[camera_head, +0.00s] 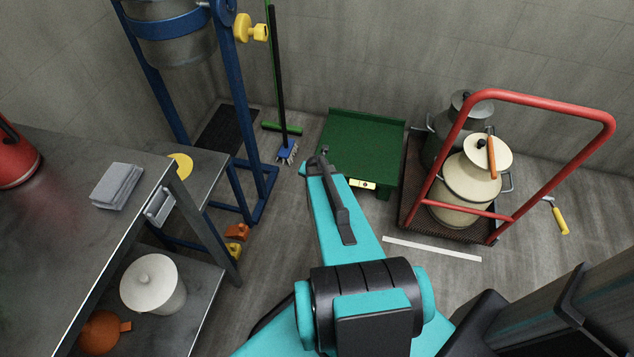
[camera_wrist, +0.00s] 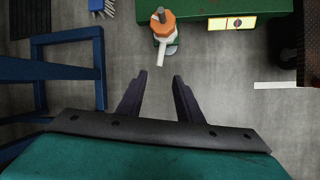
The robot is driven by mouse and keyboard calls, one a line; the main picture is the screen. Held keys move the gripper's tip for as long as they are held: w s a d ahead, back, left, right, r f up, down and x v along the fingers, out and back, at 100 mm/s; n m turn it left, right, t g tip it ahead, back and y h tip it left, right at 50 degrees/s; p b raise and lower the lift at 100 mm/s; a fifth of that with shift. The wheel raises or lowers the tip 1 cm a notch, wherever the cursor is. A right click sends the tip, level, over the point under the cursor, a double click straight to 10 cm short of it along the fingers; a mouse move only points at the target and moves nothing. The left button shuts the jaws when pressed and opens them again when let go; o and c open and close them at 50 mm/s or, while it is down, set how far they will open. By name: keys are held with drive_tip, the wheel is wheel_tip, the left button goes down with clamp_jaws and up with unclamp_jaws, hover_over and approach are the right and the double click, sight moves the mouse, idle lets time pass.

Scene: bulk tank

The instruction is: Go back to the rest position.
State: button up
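My gripper (camera_wrist: 160,82) shows in the wrist view with its two dark fingers spread apart. Only bare floor shows between them, so it is open and empty. In the head view my teal arm reaches forward over the floor toward the green platform, and I cannot make out the fingers there. In the wrist view an orange fitting (camera_wrist: 163,28) with a pale handle lies ahead of the fingertips, apart from them, beside the green platform (camera_wrist: 205,8). That platform also shows in the head view (camera_head: 362,140).
A blue stand (camera_head: 262,190) is to the left, with a steel table (camera_head: 60,215) nearer. A red-handled trolley (camera_head: 545,98) with milk cans (camera_head: 465,190) is to the right. A broom (camera_head: 288,150) leans at the back. Some floor between is clear.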

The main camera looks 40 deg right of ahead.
drive_tip(key=w+a+f+n+y, duration=0.1)
drive_tip(key=w+a+f+n, duration=0.15)
drive_tip(key=a, duration=0.95)
drive_tip(key=s+a+f+m+g+y, duration=0.1)
drive_tip(key=s+a+f+m+g, duration=0.15)
drive_tip(key=s+a, duration=0.55)
drive_tip(key=s+a+f+m+g+y, duration=0.1)
drive_tip(key=s+a+f+m, duration=0.2)
drive_tip(key=a, duration=0.8)
drive_tip(key=s+a+r+m+g, duration=0.1)
drive_tip(key=s+a+m+g, duration=0.1)
drive_tip(key=s+m, duration=0.6)
drive_tip(key=s+a+r+m+g, duration=0.25)
drive_tip(key=s+m, duration=0.25)
drive_tip(key=m, duration=0.6)
wheel_tip(320, 180, up, 13)
drive_tip(key=s+g+p, duration=0.1)
drive_tip(key=p, duration=1.2)
drive_tip(key=shift+d+p, duration=0.3)
